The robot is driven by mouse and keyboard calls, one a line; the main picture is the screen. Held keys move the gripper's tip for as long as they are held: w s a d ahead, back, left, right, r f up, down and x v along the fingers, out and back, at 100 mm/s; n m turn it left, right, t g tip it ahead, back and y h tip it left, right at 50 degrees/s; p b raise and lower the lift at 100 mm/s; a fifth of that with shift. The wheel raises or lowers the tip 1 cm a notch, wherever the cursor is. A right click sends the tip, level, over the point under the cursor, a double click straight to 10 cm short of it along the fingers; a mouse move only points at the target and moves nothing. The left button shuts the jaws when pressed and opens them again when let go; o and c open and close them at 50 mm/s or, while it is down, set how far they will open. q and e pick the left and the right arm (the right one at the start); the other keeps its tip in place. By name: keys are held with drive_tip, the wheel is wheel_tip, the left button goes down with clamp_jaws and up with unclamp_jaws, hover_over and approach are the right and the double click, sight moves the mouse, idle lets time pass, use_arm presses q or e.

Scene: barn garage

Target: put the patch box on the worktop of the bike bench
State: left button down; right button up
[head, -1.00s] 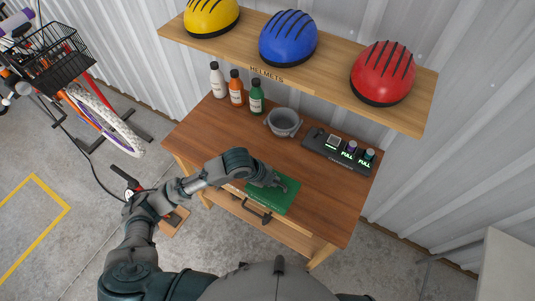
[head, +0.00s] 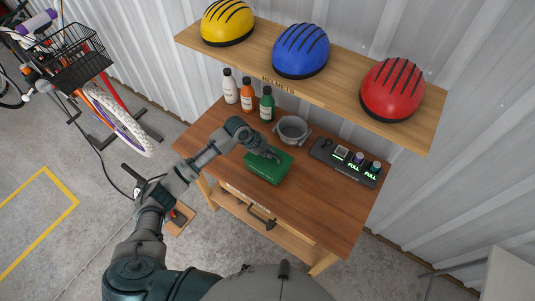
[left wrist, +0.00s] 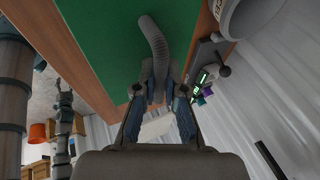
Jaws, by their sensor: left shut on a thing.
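The patch box is a green box (head: 266,171) over the front middle of the bike bench's brown wooden worktop (head: 325,200). I cannot tell whether its underside touches the wood. My left gripper (head: 272,154) reaches in from the left and is above the lid. In the left wrist view, its fingers (left wrist: 159,90) are shut on the box's grey curved handle (left wrist: 153,40), with the green lid (left wrist: 105,35) behind it. My right gripper is not in view.
A grey pot (head: 292,129), white, orange and green bottles (head: 266,104) and a dark charger tray (head: 345,162) stand along the back. A helmet shelf (head: 330,92) overhangs behind. The worktop's right front is clear. A dark handle (head: 261,217) sits on the bench front.

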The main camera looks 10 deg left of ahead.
use_arm(q)
wheel_tip(320, 180, down, 2)
drive_tip(key=shift+f, duration=0.1)
drive_tip(key=shift+a, duration=0.2)
drive_tip(key=c, duration=1.3)
unclamp_jaws()
drive_tip(key=shift+a+f, duration=0.1)
drive_tip(key=shift+a, duration=0.15)
drive_tip(key=shift+o, duration=0.3)
drive_tip(key=shift+a, duration=0.15)
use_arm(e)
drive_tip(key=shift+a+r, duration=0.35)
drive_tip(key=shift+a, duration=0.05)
use_arm(q)
drive_tip(key=shift+d, duration=0.2)
drive_tip(key=shift+r, duration=0.4)
drive_tip(key=v, duration=1.1)
drive_tip(key=shift+a+b, duration=0.2)
drive_tip(key=shift+b, duration=0.15)
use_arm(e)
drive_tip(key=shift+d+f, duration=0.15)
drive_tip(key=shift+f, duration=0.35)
